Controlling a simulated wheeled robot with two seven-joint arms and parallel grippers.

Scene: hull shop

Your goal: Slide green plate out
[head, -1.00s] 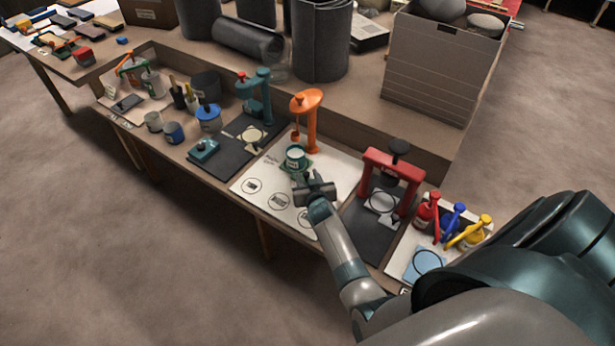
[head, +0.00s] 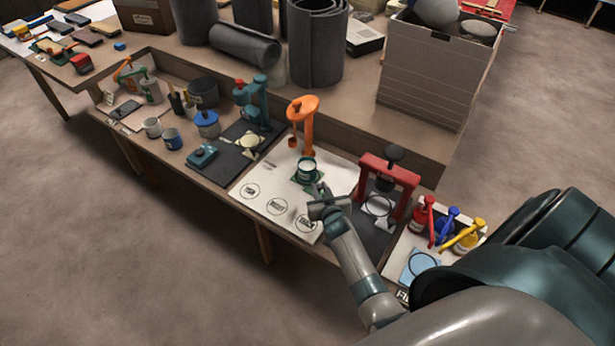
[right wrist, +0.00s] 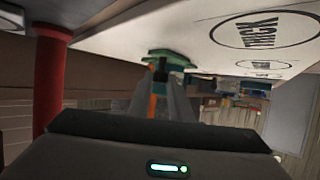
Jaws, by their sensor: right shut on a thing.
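The green plate (head: 317,187) lies on the white board (head: 252,184), in front of the orange stand (head: 307,130). A small green-and-white can (head: 306,169) stands upright on it. My right gripper (head: 322,194) is at the plate's near edge, shut on it. In the right wrist view the fingers (right wrist: 162,78) reach to the green plate (right wrist: 168,56), whose far part is hidden. My left gripper is not in view.
A red press (head: 392,170) stands right of the board, close to my right forearm. A teal press (head: 262,105) on a dark mat is to the left. Red, blue and yellow bottles (head: 448,225) stand at the right end.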

